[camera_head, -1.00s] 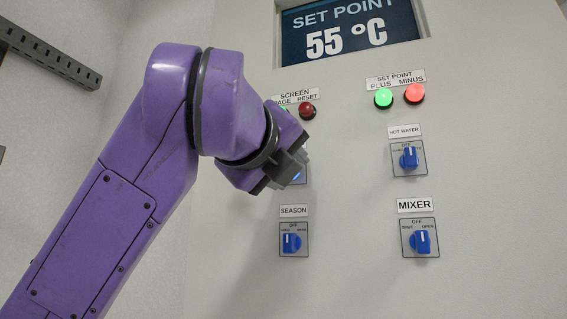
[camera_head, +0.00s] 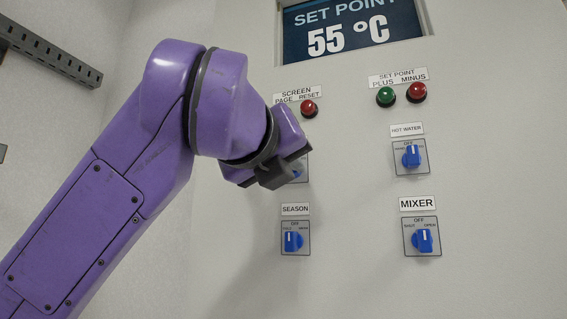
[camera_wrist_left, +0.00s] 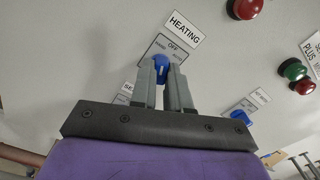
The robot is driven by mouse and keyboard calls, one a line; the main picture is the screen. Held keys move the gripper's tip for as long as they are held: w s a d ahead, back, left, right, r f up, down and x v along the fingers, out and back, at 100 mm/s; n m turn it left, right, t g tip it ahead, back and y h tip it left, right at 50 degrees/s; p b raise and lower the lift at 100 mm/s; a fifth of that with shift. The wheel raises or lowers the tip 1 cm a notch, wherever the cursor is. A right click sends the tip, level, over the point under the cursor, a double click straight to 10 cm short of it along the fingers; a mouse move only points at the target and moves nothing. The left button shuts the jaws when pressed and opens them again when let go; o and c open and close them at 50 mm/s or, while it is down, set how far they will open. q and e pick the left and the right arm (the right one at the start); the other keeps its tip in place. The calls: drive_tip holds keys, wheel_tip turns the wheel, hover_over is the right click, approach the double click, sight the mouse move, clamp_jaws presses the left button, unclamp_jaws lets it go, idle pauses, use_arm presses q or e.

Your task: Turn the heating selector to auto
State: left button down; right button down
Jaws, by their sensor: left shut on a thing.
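The heating selector is a blue knob (camera_wrist_left: 159,62) on a grey plate below the HEATING label (camera_wrist_left: 185,28) in the left wrist view. The plate has OFF at the top and smaller markings at either side. My left gripper (camera_wrist_left: 162,78) is shut on the knob, one finger on each side. A pale mark shows on the knob, but I cannot tell which marking it points to. In the head view my left gripper (camera_head: 284,174) covers most of the selector, and only a bit of its blue (camera_head: 297,173) shows. My right gripper is in no view.
The SEASON knob (camera_head: 292,241) sits below my gripper. The HOT WATER knob (camera_head: 411,156) and MIXER knob (camera_head: 424,240) are to the right. The red RESET button (camera_head: 309,108) is just above my wrist. A display (camera_head: 350,32) reads 55 °C.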

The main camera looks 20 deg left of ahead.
use_arm(q)
drive_tip(key=shift+m+p, duration=1.85)
drive_tip(key=shift+m, duration=5.05)
drive_tip(key=shift+f, duration=0.1)
drive_tip(key=c, duration=1.1)
unclamp_jaws()
drive_tip(key=s+b, duration=0.3)
drive_tip(key=s, duration=0.7)
drive_tip(key=shift+s+a, duration=0.2)
